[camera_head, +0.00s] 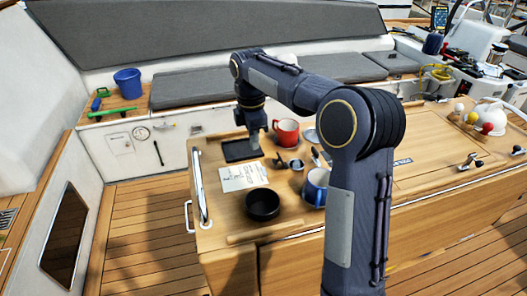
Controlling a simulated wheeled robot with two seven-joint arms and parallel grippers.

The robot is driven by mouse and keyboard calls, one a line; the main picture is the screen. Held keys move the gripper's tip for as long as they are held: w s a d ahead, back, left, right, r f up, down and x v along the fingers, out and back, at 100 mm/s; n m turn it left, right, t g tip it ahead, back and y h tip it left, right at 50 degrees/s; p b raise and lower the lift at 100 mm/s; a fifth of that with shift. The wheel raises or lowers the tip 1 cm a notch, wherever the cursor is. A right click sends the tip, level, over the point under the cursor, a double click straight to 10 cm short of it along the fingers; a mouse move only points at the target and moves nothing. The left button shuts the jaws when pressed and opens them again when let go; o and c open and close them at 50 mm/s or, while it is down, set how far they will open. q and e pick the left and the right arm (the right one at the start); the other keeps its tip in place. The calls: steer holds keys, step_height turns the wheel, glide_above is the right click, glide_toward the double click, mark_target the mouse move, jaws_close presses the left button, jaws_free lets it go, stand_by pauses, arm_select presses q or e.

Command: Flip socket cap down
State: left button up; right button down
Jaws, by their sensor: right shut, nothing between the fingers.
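A small pale fitting (196,129) sits on the white cockpit side below the seat. It may be the socket, but it is too small to tell, and I cannot see whether a cap on it is up or down. My right gripper (255,146) points down over the table's far left part, beside a dark flat tray (241,151). It is shut with nothing in it. It is to the right of the fitting in the picture and apart from it. My left gripper is out of view.
The wooden table (228,216) carries a red mug (286,132), a blue mug (316,187), a black bowl (262,204) and a paper sheet (243,176). A round dial (141,133) is on the white side. A blue bucket (128,83) stands back left. The floor left is clear.

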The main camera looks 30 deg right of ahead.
mark_target(257, 174)
steer(key=f, duration=1)
steer(key=shift+s+d, duration=0.1)
steer(key=shift+s, duration=0.1)
steer(key=d, duration=0.1)
steer(key=d+r+p, duration=0.1)
steer(key=d+r, duration=0.1)
steer(key=shift+s+d+p, duration=0.15)
steer(key=shift+s+p, duration=0.15)
steer(key=shift+p, duration=0.05)
steer(key=shift+d, duration=0.2)
